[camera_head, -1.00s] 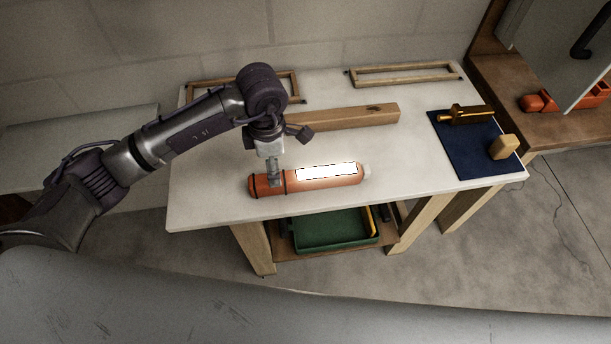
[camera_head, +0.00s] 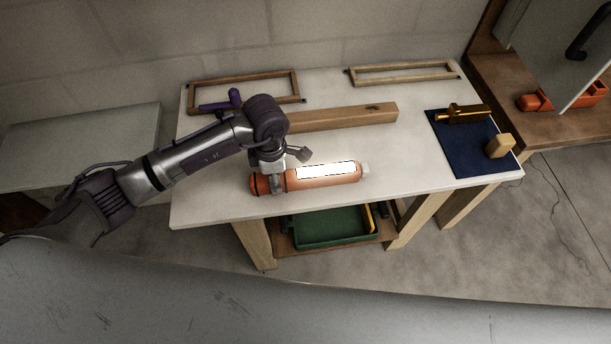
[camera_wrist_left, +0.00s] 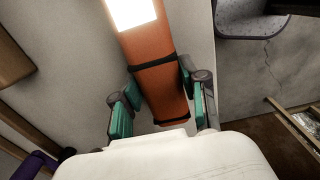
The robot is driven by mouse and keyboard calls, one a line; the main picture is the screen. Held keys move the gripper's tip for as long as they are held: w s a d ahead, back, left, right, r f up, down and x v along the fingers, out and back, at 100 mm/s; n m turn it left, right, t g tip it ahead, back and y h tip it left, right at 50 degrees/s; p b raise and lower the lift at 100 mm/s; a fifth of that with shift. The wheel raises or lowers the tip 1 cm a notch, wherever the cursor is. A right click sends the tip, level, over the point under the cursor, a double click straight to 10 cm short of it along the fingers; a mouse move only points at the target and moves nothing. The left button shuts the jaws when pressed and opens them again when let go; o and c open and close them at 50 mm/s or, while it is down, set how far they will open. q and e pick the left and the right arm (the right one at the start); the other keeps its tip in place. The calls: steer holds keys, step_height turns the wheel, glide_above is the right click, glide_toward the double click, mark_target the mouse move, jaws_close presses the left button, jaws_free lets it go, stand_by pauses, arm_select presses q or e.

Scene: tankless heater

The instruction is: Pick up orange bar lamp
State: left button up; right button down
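The orange bar lamp (camera_head: 330,172) lies on the white table (camera_head: 400,140), with a bright white panel on top and dark bands near its left end. My left gripper (camera_head: 276,186) is down over that end, coming from above. In the left wrist view, its green-padded fingers (camera_wrist_left: 158,88) stand on either side of the lamp (camera_wrist_left: 160,85), near a dark band. The fingers look open, with the lamp between them; firm contact on both sides does not show. The lamp rests on the table. My right gripper is not in view.
A wooden beam (camera_head: 345,117) lies behind the lamp. Two wooden frames (camera_head: 245,75) (camera_head: 405,65) and a purple tool (camera_head: 222,101) lie at the back. A blue mat (camera_head: 465,155) with a brass-coloured piece and a wooden block is at right. A green tray (camera_head: 325,232) sits below.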

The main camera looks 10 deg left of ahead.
arm_select(q)
jaws_close()
steer(key=shift+r, duration=0.1)
